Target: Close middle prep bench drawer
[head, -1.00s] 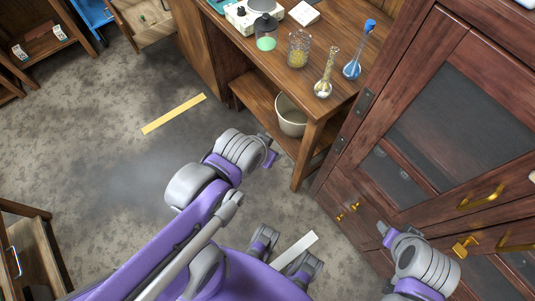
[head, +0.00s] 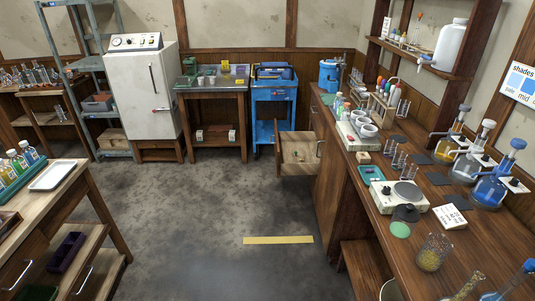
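A wooden drawer (head: 297,152) stands pulled out from the left side of the long bench (head: 345,215) on the right. Its pale inside shows, with a small green item in it. At the lower left, another bench has a drawer-like open section (head: 93,238) holding a dark purple tray (head: 66,252), with metal bar handles nearby. I cannot tell from labels which of these is the middle prep bench drawer. Neither of my grippers shows in the head view.
Glassware crowds the right bench top.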

